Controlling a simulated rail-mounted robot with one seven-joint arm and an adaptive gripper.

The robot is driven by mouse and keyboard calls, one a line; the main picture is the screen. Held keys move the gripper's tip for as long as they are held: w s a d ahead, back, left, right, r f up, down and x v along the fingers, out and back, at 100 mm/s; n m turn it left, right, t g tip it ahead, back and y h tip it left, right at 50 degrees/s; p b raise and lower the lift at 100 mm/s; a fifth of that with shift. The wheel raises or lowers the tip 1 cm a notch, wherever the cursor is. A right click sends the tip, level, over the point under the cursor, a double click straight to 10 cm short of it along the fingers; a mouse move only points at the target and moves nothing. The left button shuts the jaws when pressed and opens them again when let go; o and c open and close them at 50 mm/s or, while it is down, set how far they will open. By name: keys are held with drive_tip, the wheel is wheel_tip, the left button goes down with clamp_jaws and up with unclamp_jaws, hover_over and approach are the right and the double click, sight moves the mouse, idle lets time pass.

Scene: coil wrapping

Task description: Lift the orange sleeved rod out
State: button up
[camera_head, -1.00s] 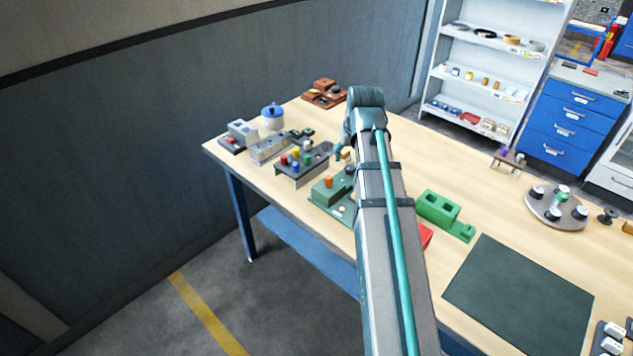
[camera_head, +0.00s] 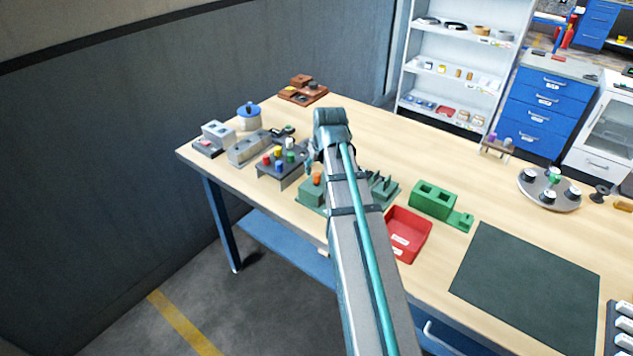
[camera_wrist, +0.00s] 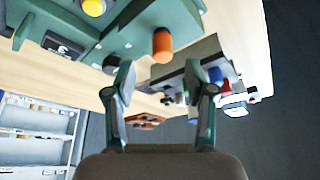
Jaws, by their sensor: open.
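The orange sleeved rod shows as an orange cylinder (camera_head: 317,179) standing on a green fixture (camera_head: 309,196) in the head view, just below my gripper in the picture. In the wrist view the orange cylinder (camera_wrist: 163,45) sticks out from the edge of the green fixture (camera_wrist: 160,15). My gripper (camera_wrist: 160,78) is open and empty, and the cylinder appears beyond its fingertips, between their lines and apart from both. In the head view my gripper (camera_head: 310,160) is small and partly hidden by my arm. The rod's lower part is hidden in the fixture.
A grey rack (camera_head: 279,171) with several coloured pegs stands close left of the fixture. A red tray (camera_head: 404,240), a green block (camera_head: 434,200) and a dark mat (camera_head: 525,285) lie to the right. A blue-lidded pot (camera_head: 249,119) stands behind left.

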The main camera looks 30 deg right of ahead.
sight(317, 175)
drive_tip(key=shift+a+p+x, duration=0.1)
drive_tip(key=shift+p+x, duration=0.5)
drive_tip(key=shift+x, duration=0.85)
drive_tip(key=shift+a+p+x, duration=0.15)
drive_tip(key=shift+p+x, duration=0.4)
drive_tip(key=shift+x, duration=0.85)
clamp_jaws()
